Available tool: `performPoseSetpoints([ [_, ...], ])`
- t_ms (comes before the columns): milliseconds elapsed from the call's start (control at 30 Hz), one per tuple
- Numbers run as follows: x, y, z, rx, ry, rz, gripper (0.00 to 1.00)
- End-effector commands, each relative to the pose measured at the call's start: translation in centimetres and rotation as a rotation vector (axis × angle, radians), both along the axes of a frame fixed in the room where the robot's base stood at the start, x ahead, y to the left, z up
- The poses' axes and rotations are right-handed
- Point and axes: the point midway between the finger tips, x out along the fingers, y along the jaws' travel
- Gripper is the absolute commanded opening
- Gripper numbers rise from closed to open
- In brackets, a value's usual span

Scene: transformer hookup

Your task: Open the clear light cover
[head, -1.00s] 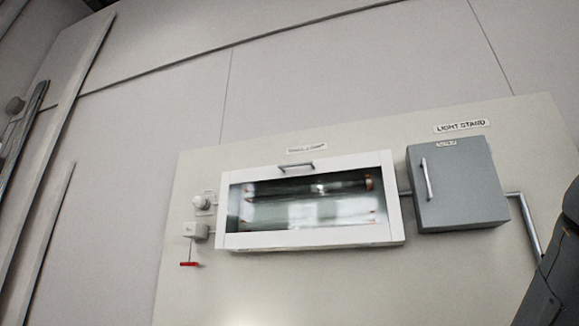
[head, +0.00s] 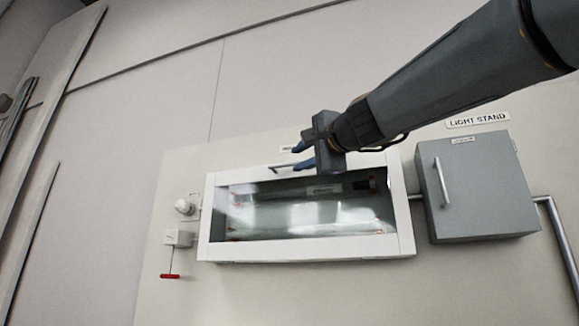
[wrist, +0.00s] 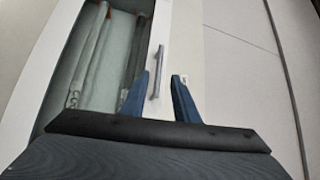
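The clear light cover is a white frame (head: 207,226) around a clear pane (head: 300,217), shut flat on the wall panel. Tubes show behind the pane. Its grey bar handle (head: 280,167) is on the top edge, partly hidden by my gripper (head: 299,158) in the head view. In the wrist view the handle (wrist: 156,72) lies ahead of the gap between the blue fingers of my gripper (wrist: 164,82). The fingers are open and apart, one toward each side of the handle. I cannot tell whether they touch it.
A grey box (head: 478,187) with a bar handle is mounted right of the cover, under a LIGHT STAND label (head: 477,120). A white knob (head: 184,207) and a red-handled pull switch (head: 170,276) are at the left. A pipe (head: 560,235) runs down at the right.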

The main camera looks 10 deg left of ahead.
Motion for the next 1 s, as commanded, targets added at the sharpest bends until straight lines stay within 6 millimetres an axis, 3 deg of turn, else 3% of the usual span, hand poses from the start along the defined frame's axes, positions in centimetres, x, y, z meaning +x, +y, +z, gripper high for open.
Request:
performPoseSetpoints([
  [500,5.0,4.3,0.9,-0.003,0.002,0.000,0.28],
  [900,5.5,4.7,0.8,-0.003,0.001,-0.001,0.28],
  [1000,5.5,4.7,0.8,-0.003,0.001,-0.001,0.11],
])
